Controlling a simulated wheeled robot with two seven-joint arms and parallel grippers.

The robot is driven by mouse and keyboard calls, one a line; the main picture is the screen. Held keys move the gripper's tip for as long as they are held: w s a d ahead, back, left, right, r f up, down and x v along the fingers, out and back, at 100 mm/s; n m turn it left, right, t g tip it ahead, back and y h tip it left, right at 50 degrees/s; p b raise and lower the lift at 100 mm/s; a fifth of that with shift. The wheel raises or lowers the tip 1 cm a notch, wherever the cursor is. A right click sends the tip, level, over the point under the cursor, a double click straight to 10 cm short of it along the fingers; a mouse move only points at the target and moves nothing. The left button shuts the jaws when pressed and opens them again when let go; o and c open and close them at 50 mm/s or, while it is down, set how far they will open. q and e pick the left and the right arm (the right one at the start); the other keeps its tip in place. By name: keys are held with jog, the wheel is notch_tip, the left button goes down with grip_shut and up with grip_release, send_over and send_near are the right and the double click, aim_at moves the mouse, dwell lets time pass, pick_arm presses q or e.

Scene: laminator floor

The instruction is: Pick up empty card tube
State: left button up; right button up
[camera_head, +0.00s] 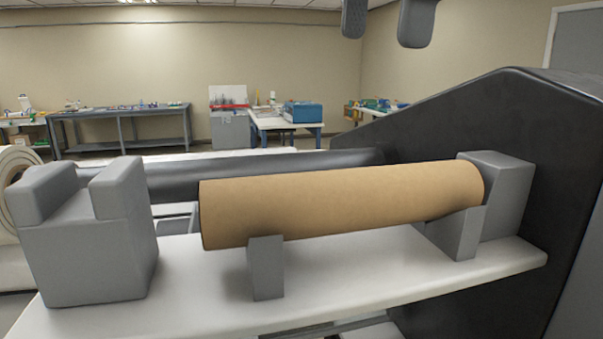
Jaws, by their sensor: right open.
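The empty card tube (340,205) is a plain brown cylinder lying nearly level across the middle of the view. It rests on small grey supports, one near its left end (266,270) and one near its right end (458,235). My right gripper (386,25) shows at the top edge, with two grey fingers apart and nothing between them. It is above the tube's right half in the picture and clear of it. The rest of that gripper is cut off. My left gripper is not in view.
A white shelf (205,285) carries the supports and a notched grey block (85,245) at left. A dark roller (260,175) runs behind the tube. A tall black machine side (480,115) stands at right. Work tables line the back wall.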

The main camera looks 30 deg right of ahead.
aim_at(380, 171)
jog(key=f, duration=0.9)
jog(key=shift+d+f+b, duration=0.25)
jog(key=shift+b, duration=0.05)
jog(key=shift+w+d+f, duration=0.1)
jog(key=shift+f, duration=0.4)
jog(key=f, duration=0.2)
jog(key=d+f, duration=0.1)
jog(key=f, duration=0.1)
jog(key=shift+w+d+f+p, duration=0.1)
jog(key=shift+w+p, duration=0.2)
jog(key=shift+p, duration=0.05)
jog(key=shift+f, duration=0.25)
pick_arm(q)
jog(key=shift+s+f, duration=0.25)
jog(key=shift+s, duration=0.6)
pick_arm(e)
jog(key=c, duration=0.8)
